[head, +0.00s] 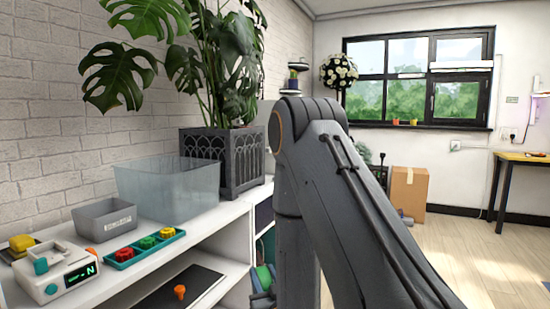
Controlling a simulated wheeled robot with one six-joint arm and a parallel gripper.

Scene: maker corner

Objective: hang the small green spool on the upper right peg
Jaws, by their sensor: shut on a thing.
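My gripper is not in view; my own dark grey arm fills the middle and right foreground and may hide it. No peg shows, and no small green spool can be made out for certain. A round green thing (264,278) shows low beside the arm, at the end of the white shelf unit. It is partly hidden, and I cannot tell whether it is a spool. A small object with a grey top and a green part (292,84) shows just above my arm's elbow; its nature is unclear.
The white shelf unit (226,217) at left bears a clear bin (165,190), a grey bin (105,222), a teal tray (122,263) with coloured pieces, a white device (56,275) and a potted plant (222,160). A cardboard box (409,190) stands behind; floor at right is clear.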

